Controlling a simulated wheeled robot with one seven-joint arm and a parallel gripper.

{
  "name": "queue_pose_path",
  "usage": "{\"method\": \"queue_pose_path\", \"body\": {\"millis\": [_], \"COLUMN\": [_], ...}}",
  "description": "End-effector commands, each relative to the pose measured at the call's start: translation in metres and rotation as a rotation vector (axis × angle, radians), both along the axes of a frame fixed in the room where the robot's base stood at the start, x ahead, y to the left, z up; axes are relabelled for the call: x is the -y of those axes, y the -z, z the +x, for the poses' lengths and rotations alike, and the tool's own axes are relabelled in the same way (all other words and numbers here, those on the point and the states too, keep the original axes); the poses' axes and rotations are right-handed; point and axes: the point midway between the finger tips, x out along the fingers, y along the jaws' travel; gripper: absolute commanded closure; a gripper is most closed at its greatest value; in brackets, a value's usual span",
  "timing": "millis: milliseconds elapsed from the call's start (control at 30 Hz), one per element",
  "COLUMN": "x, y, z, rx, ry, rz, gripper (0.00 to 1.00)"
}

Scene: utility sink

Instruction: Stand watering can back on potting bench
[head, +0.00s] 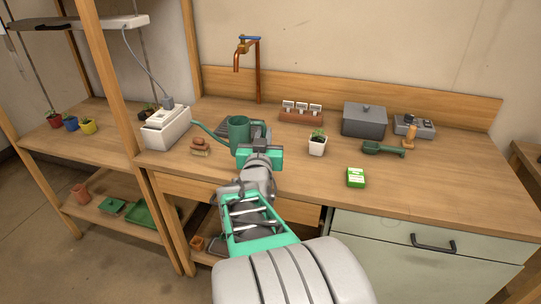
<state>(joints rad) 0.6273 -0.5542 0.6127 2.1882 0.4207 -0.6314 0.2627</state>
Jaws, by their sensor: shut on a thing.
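The dark green watering can (238,131) is at the left part of the potting bench (420,190). It looks upright, with its long spout reaching left toward a white box. My gripper (257,148) is at the can's near right side and is shut on it. The fingertips and the grip point are mostly hidden by the gripper body and the wrist. I cannot tell whether the can's base touches the bench top.
A white box (165,128) and small stacked pots (200,146) stand left of the can. A copper tap (257,70) rises behind. The front right bench top is clear.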

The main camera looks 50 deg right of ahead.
Motion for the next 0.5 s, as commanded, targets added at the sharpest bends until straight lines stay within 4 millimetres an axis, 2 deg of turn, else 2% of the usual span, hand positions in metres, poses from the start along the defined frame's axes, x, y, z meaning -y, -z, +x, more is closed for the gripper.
{"method": "queue_pose_path", "body": {"millis": [267, 300, 400, 500], "x": [0.067, 0.076, 0.092, 0.105], "y": [0.03, 0.039, 0.062, 0.077], "z": [0.015, 0.017, 0.022, 0.026], "rx": [-0.002, -0.003, -0.003, -0.001], "ry": [0.006, 0.004, 0.002, 0.001], "rz": [0.003, 0.005, 0.004, 0.002], "gripper": [1.0, 1.0, 1.0, 1.0]}}
